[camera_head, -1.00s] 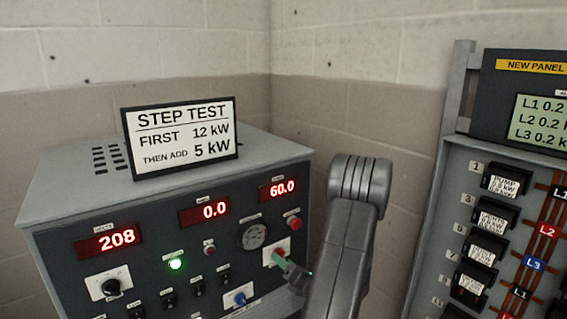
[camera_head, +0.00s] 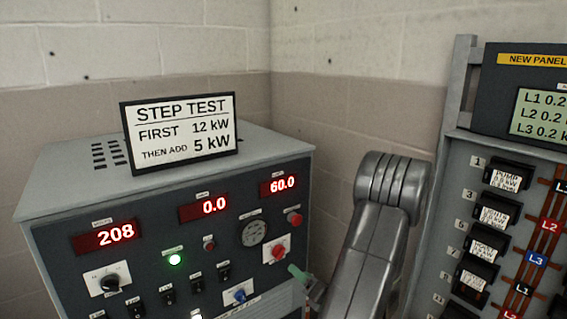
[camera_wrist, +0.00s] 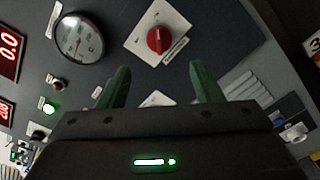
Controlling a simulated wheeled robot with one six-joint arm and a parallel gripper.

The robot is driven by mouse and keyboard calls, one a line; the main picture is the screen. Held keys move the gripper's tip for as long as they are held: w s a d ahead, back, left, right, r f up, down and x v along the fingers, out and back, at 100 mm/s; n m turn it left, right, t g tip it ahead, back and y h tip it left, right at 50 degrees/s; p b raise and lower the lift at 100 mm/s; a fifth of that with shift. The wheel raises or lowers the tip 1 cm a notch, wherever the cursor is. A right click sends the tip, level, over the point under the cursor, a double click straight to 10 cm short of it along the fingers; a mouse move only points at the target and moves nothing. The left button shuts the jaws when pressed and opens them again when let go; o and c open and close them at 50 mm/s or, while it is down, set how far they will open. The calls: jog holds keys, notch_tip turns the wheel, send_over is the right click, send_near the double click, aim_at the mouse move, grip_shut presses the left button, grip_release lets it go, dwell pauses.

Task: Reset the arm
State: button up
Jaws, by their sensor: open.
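My gripper (camera_wrist: 160,88) is open and empty in the wrist view, its two green fingers apart. Between and beyond the fingertips is a red rotary knob (camera_wrist: 159,39) on a white plate, with a gap between. The same red knob (camera_head: 279,252) shows on the control box's front in the head view. In the head view a green fingertip of my gripper (camera_head: 298,273) shows just below and right of that knob. The rest of the gripper is hidden behind my grey arm link (camera_head: 375,250).
The control box (camera_head: 60,190) carries lit readouts of 208, 0.0 and 60.0, a green lamp (camera_head: 175,259), a gauge (camera_head: 255,233) and switches. A step test sign (camera_head: 183,134) stands on top. The breaker panel (camera_head: 455,170) is close on my arm's right.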

aim_at(282, 255)
jog(key=p+x, duration=0.1)
jog(key=x, duration=0.9)
jog(key=shift+r+p, duration=0.1)
jog(key=shift+p, duration=0.2)
jog(key=shift+f+n+b, duration=0.3)
jog(key=shift+n+b, duration=0.1)
jog(key=shift+b, duration=0.1)
jog(key=shift+s+d+r+n+b, duration=0.1)
jog(key=shift+n+b, duration=0.15)
jog(key=shift+n, duration=0.25)
jog(key=shift+d+n+b, duration=0.1)
jog(key=shift+n+b, duration=0.1)
jog(key=shift+n, duration=0.3)
jog(key=n+b, duration=0.2)
jog(key=n, duration=0.9)
jog(key=shift+d+r+n, duration=0.1)
jog(key=shift+n, duration=1.9)
